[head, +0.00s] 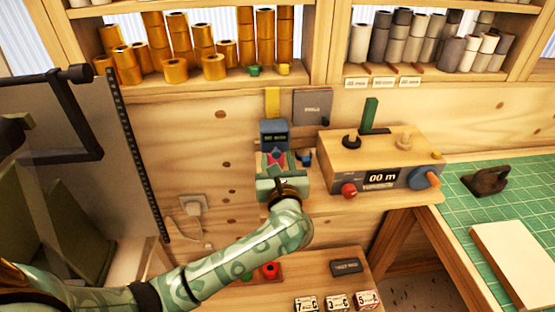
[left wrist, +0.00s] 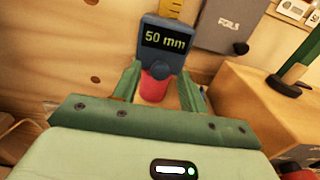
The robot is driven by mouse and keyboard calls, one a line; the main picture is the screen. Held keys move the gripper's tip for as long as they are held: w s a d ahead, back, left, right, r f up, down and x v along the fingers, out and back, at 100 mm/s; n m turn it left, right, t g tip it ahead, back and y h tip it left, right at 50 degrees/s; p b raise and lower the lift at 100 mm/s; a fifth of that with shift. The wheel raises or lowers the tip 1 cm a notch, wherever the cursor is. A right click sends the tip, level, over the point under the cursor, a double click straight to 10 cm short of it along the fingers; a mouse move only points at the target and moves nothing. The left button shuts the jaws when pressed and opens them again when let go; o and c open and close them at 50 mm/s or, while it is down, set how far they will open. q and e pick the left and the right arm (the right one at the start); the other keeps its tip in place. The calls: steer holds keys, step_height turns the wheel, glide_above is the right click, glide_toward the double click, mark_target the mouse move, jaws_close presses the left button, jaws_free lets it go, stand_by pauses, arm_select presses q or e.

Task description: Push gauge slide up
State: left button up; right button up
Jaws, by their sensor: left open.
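The gauge slide (head: 273,135) is a blue-grey block on a yellow scale (head: 272,102) against the wooden wall. In the left wrist view the slide (left wrist: 167,38) reads "50 mm", and the yellow scale (left wrist: 171,7) shows above it. A red, rounded part (left wrist: 154,88) sits just below the slide's display. My left gripper (head: 276,160) is open just below and in front of the slide. In the left wrist view its fingers (left wrist: 158,82) stand on either side of the red part, and I cannot tell whether they touch it. My right gripper is out of view.
A wooden meter box (head: 380,155) with knobs and a "00 m" display stands close to the right. A grey "FOILS" book (head: 312,105) is on the wall beside the scale. Shelves of gold rolls (head: 214,67) are above. A green mat (head: 470,215) lies at right.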

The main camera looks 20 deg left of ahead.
mark_target(277, 132)
arm_select(q)
steer(key=shift+w+a, duration=0.2)
steer(key=shift+w, duration=0.1)
jaws_close()
step_height(277, 132, up, 8)
steer(key=p, duration=0.5)
steer(key=shift+r, duration=0.15)
jaws_free()
